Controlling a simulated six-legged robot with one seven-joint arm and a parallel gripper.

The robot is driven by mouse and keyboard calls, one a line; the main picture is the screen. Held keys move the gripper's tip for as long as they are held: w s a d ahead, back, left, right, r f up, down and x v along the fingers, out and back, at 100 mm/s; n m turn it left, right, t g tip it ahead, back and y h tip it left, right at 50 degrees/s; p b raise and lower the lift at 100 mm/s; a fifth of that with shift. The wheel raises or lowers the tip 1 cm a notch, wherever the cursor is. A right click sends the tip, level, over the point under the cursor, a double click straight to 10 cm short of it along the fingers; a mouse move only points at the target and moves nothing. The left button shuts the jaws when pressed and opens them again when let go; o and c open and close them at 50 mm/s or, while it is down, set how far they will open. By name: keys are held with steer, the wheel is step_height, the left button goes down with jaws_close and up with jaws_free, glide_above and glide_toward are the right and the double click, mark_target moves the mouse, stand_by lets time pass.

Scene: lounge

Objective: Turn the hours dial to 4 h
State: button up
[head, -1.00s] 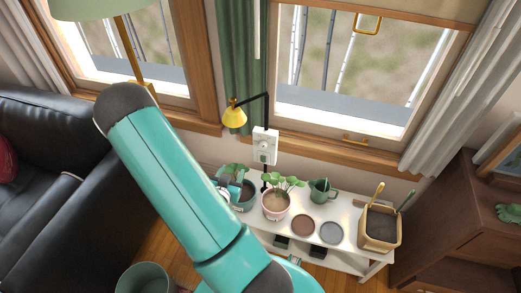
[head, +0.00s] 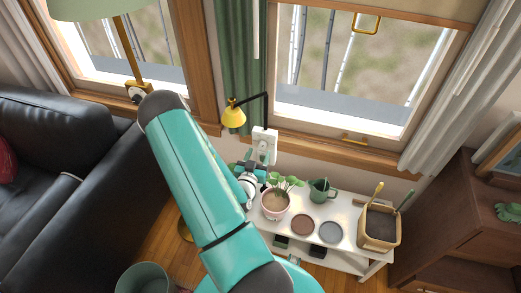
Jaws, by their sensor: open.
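A white wall-mounted box (head: 264,143), which looks like the timer, hangs between the green curtain and the right window, above the plant bench. A pale round knob shows on its front in the head view. Its hour marks are too small to read, and part of its face is hidden. My gripper (head: 257,166) is open, just below and left of the box, above the plant pots. Its fingers are small and partly lost against the leaves. I cannot tell whether they touch the dial.
The white bench (head: 345,220) holds a potted plant (head: 275,203), a green watering can (head: 321,190), two round saucers and a tool box (head: 379,227). A yellow lamp (head: 233,114) is just left of the wall box. A black sofa (head: 60,170) fills the left side.

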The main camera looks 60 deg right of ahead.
mark_target(261, 147)
steer(key=shift+w+d, duration=0.15)
steer(key=shift+d, duration=0.65)
steer(key=shift+w+d, duration=0.1)
steer(key=shift+d, duration=0.7)
steer(key=c, duration=1)
steer(key=shift+o, duration=0.2)
steer(key=shift+n, duration=0.3)
steer(key=n, duration=0.5)
steer(key=shift+w, duration=0.1)
steer(key=n, duration=0.6)
